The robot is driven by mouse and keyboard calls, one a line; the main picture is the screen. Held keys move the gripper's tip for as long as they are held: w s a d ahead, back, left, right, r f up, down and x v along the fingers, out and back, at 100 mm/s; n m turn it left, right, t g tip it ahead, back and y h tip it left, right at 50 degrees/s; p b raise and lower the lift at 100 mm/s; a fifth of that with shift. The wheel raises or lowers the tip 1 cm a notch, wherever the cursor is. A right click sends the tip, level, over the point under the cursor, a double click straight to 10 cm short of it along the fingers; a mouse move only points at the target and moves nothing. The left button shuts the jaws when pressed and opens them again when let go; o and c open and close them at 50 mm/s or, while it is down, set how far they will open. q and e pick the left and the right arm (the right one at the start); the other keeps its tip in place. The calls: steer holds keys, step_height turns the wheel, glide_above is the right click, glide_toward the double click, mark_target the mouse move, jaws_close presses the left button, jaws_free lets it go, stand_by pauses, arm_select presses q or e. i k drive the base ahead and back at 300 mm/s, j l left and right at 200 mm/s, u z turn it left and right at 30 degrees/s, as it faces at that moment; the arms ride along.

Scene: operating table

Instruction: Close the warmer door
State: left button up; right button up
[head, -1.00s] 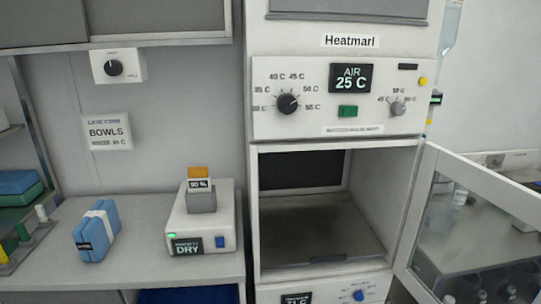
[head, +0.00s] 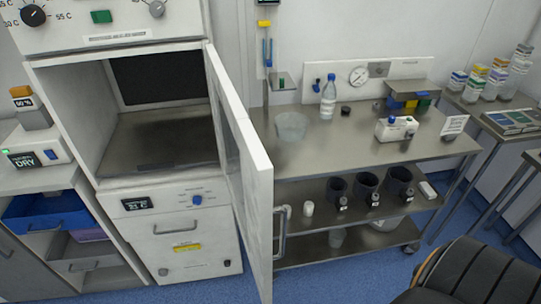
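The warmer (head: 100,182) is the white cabinet at the left of the head view, with an empty-looking open chamber (head: 160,128). Its door (head: 243,150) has a white frame and a glass pane. The door stands wide open, hinged at the chamber's right side and swung out toward me. A metal handle (head: 281,232) shows near the door's lower free edge, on its right side. Neither of my grippers is visible.
A steel cart (head: 350,150) stands right of the door, with a bottle (head: 328,97), a clear bowl (head: 291,126) and a white box (head: 396,128) on top. Dark cups sit on its middle shelf. Blue floor (head: 345,285) is free in front of the cart.

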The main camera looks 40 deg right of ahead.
mark_target(249, 171)
steer(key=i+l, duration=0.1)
steer(key=l, duration=0.35)
steer(key=i+l+u, duration=0.15)
steer(key=l, duration=0.35)
steer(key=i+l, duration=0.1)
steer(key=l, duration=0.35)
